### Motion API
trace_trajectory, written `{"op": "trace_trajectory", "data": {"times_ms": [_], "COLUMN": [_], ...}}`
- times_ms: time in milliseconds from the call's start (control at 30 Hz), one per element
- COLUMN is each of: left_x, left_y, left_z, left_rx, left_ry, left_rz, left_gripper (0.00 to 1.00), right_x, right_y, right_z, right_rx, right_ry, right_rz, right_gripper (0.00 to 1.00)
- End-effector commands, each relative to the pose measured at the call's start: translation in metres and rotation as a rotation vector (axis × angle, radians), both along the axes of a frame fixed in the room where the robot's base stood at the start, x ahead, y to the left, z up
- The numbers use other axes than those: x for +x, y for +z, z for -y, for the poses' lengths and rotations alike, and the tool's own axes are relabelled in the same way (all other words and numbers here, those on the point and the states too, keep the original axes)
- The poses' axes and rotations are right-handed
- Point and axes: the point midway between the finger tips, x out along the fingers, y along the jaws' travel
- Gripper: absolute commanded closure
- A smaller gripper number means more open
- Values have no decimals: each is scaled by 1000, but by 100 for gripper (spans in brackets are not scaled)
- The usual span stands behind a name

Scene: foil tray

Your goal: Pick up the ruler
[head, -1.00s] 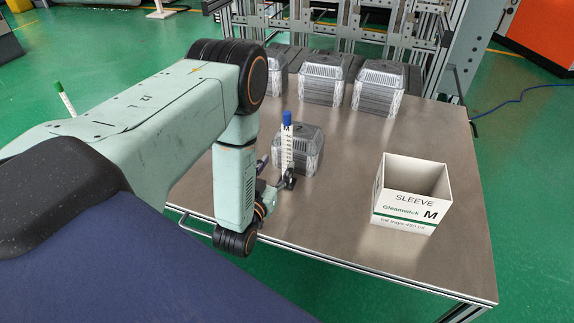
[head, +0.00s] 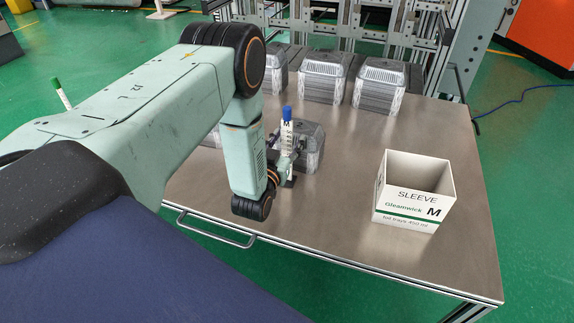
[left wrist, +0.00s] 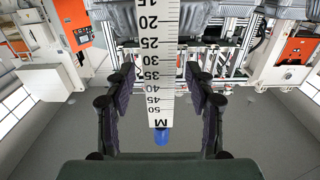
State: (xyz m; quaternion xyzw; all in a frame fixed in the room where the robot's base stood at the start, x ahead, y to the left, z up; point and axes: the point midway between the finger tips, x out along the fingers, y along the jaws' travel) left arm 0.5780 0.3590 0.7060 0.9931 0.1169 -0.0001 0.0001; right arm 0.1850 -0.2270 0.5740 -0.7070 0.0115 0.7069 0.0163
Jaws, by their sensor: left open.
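The ruler (head: 286,136) is a white upright strip with a blue top and an M near it. It stands in front of a stack of foil trays (head: 309,148); its lower end is hidden by my left gripper in the head view. My left gripper (head: 286,160) is open at the ruler. In the left wrist view the ruler (left wrist: 160,60) runs between the two spread fingers of the gripper (left wrist: 160,88), with a gap visible on each side. Its scale marks and blue end show there. My right gripper is not in view.
A white open-topped SLEEVE box (head: 408,205) marked M stands on the right of the metal table (head: 345,225). More tray stacks (head: 322,78) stand along the back, before a metal frame. A green-topped white strip (head: 61,93) shows at the left behind my arm.

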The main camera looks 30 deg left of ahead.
Motion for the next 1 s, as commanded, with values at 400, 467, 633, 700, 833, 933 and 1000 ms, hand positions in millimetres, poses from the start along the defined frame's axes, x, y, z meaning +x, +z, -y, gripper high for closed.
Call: {"op": "trace_trajectory", "data": {"times_ms": [400,467,633,700,833,933,1000], "left_x": [-1,-1,-1,-1,0,0,0], "left_y": [0,0,0,0,0,0,0], "left_z": [0,0,0,0,0,0,0], "left_rx": [0,0,0,0,0,0,0], "left_ry": [0,0,0,0,0,0,0], "left_rz": [0,0,0,0,0,0,0], "left_gripper": [77,82,96,100,100,100,100], "right_x": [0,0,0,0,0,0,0], "right_y": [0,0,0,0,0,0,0], "right_z": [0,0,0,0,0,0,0], "right_rx": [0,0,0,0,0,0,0], "right_ry": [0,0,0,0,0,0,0], "right_rz": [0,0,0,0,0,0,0], "right_gripper": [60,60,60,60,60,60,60]}}
